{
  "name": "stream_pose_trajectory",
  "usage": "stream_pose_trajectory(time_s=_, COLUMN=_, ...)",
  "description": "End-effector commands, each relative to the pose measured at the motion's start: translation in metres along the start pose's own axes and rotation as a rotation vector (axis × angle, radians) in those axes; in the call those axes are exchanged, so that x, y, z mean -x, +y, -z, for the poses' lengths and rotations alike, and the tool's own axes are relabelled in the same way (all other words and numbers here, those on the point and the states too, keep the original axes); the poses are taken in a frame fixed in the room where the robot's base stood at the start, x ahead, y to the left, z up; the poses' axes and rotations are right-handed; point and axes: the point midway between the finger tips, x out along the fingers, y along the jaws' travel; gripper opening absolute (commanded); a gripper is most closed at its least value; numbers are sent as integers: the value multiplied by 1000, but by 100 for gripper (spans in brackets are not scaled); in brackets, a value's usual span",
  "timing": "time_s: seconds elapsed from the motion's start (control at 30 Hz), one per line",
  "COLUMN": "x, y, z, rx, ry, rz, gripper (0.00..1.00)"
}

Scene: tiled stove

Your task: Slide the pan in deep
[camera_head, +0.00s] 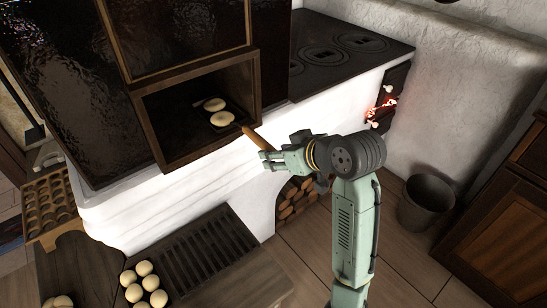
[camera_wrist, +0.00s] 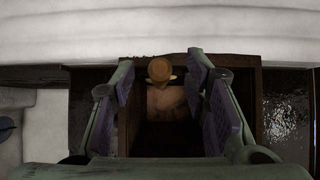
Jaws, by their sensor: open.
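The dark pan (camera_head: 236,112) lies in the wood-framed oven opening (camera_head: 166,149), with pale dough pieces (camera_head: 222,118) (camera_head: 215,104) on it. Its wooden handle (camera_head: 254,137) sticks out past the front edge, toward my gripper. My gripper (camera_head: 266,161) is open at the handle's outer end. In the wrist view the round handle end (camera_wrist: 159,69) shows between the spread fingers of my gripper (camera_wrist: 160,80), with no clear contact on either side. The pan's dark body is hard to make out against the dim oven interior.
The white stove front (camera_head: 150,205) runs below the opening. A black cooktop (camera_head: 340,50) and a glowing firebox (camera_head: 382,108) are to the right. Dough balls (camera_head: 145,285) lie on the bench at lower left. A dark bucket (camera_head: 427,203) stands on the floor at right.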

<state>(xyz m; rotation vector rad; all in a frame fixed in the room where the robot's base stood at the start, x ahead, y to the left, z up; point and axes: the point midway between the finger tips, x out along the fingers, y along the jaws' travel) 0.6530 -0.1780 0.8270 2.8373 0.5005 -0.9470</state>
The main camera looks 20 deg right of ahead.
Motion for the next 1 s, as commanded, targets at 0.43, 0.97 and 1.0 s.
stream_pose_trajectory(time_s=0.43, x=-9, y=0, z=0, rx=1, ry=1, rz=-1, gripper=42)
stream_pose_trajectory(time_s=0.97, x=-9, y=0, z=0, rx=1, ry=0, rz=-1, gripper=25)
stream_pose_trajectory(time_s=1.0, x=-9, y=0, z=0, rx=1, ry=0, rz=-1, gripper=23)
